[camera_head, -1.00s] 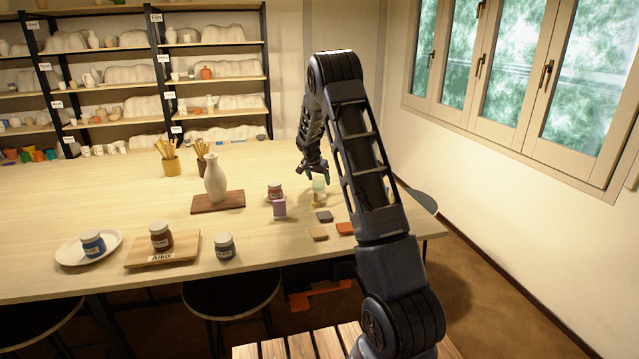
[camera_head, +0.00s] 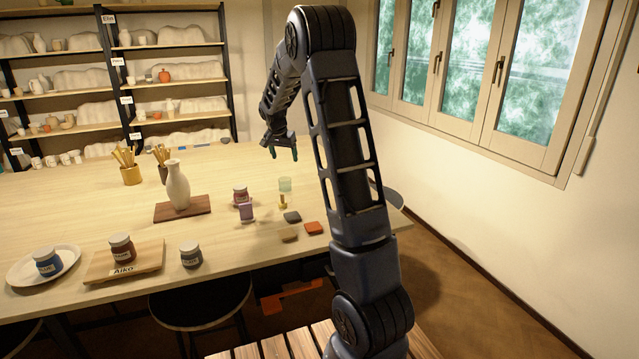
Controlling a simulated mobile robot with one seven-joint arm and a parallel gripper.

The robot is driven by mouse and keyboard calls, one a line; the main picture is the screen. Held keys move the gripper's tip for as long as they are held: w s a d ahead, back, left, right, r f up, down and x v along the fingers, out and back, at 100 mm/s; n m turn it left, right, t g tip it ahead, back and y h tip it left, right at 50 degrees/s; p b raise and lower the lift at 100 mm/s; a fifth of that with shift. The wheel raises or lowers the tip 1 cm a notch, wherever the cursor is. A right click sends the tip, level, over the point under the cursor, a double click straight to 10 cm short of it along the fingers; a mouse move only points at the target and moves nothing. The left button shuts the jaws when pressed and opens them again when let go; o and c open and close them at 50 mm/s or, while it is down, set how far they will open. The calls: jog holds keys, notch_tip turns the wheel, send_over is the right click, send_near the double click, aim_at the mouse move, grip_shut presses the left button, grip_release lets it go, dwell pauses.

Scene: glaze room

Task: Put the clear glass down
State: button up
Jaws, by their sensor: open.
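The clear glass (camera_head: 285,184), pale green and see-through, stands upright on the long wooden table (camera_head: 330,205) near its right end. A small brass-coloured object (camera_head: 282,202) shows just below it in the picture; I cannot tell whether the two touch. My gripper (camera_head: 283,153) is above the glass, apart from it, with its two fingers spread and nothing between them.
A purple block (camera_head: 246,212) and a dark red jar (camera_head: 240,196) stand left of the glass. Grey (camera_head: 292,217), tan (camera_head: 288,235) and orange (camera_head: 314,228) tiles lie in front. A white vase (camera_head: 177,185) stands on a brown board farther left.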

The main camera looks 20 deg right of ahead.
jog(key=s+r+n+y, duration=0.15)
jog(key=s+r, duration=0.45)
jog(key=s, duration=0.7)
jog(key=s+r+n, duration=0.2)
jog(key=s+r, duration=0.4)
jog(key=s, duration=0.6)
jog(key=s+a+f+n, duration=0.1)
jog(key=s+n, duration=0.1)
jog(key=s, duration=0.9)
jog(key=s+f+n+t+y, duration=0.1)
jog(key=s+f+n, duration=0.1)
jog(key=s, duration=1)
jog(key=shift+a, duration=0.35)
